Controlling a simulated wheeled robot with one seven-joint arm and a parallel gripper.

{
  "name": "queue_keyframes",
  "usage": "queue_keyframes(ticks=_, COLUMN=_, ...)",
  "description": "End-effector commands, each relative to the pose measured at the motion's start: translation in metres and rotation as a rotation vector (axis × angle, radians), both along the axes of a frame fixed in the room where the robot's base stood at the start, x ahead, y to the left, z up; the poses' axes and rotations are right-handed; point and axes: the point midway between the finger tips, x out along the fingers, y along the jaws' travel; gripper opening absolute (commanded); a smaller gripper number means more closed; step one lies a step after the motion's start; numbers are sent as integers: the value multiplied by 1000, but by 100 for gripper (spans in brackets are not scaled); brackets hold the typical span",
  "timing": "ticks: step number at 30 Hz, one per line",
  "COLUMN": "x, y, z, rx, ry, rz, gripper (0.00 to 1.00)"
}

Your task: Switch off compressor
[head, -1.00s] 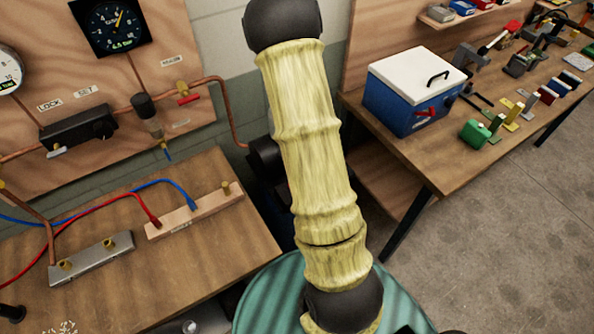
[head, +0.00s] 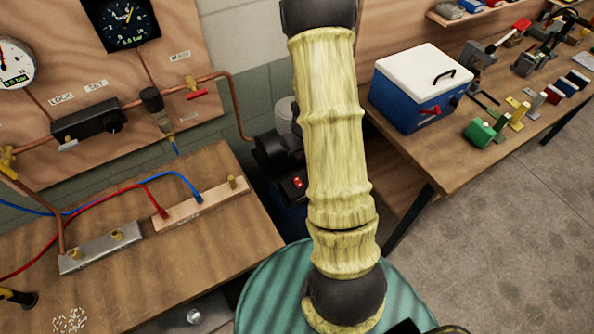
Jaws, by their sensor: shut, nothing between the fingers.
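The compressor (head: 272,158) stands on the floor between the two benches, a dark machine with a light grey rounded part behind it. A small red switch (head: 298,183) shows on its dark front, just left of my sleeved arm. I cannot tell the switch's position. My arm, in a pale yellow sleeve, crosses the middle of the view and hides the compressor's right side. My gripper is not in view.
The left bench (head: 215,258) carries metal and wooden manifolds with red and blue hoses. Above it, a wooden panel (head: 190,25) holds gauges and copper pipe. The right bench (head: 425,170) holds a blue and white cooler (head: 420,88) and tools. Floor is clear at right.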

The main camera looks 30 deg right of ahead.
Motion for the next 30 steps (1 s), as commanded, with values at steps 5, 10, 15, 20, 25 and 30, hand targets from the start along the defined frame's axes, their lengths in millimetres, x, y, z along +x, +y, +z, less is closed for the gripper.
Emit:
queue_keyframes(ticks=5, x=6, y=0, z=2, rx=-16, ry=-20, rz=-9, gripper=0)
queue_keyframes(ticks=10, x=3, y=0, z=4, rx=-22, ry=4, rz=-22, gripper=0)
queue_keyframes(ticks=15, x=-5, y=3, z=10, rx=-5, ry=54, rz=-29, gripper=0)
queue_keyframes(ticks=20, x=-11, y=7, z=14, rx=11, ry=87, rz=-25, gripper=0)
queue_keyframes(ticks=25, x=-12, y=8, z=13, rx=14, ry=93, rz=-20, gripper=0)
queue_keyframes(ticks=30, x=-12, y=8, z=13, rx=13, ry=92, rz=-20, gripper=0)
